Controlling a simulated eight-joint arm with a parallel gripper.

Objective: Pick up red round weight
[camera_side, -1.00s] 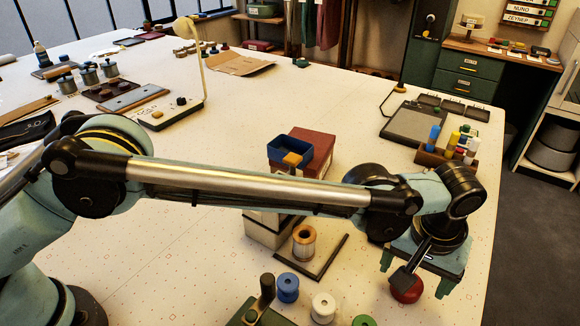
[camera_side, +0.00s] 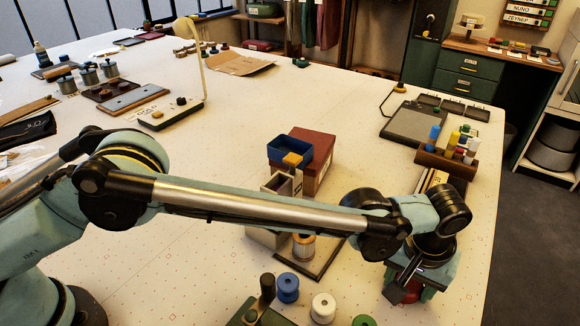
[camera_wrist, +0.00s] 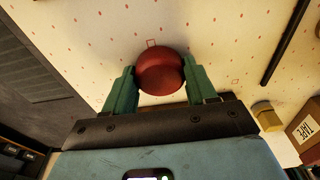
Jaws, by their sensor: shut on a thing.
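The red round weight (camera_wrist: 160,72) is between the two green fingers of my gripper (camera_wrist: 152,82) in the wrist view, with a finger against each side. In the side view my gripper (camera_side: 412,288) is low over the right part of the table. Only a small red part of the weight (camera_side: 411,291) shows there, mostly hidden by my gripper. My gripper is shut on the weight. Whether the weight touches the table or is raised cannot be told.
To the left stand a blue spool (camera_side: 287,288), a white spool (camera_side: 322,308) and a green spool (camera_side: 363,321). The table's right edge is close by. A blue bin (camera_side: 291,150) is farther back.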

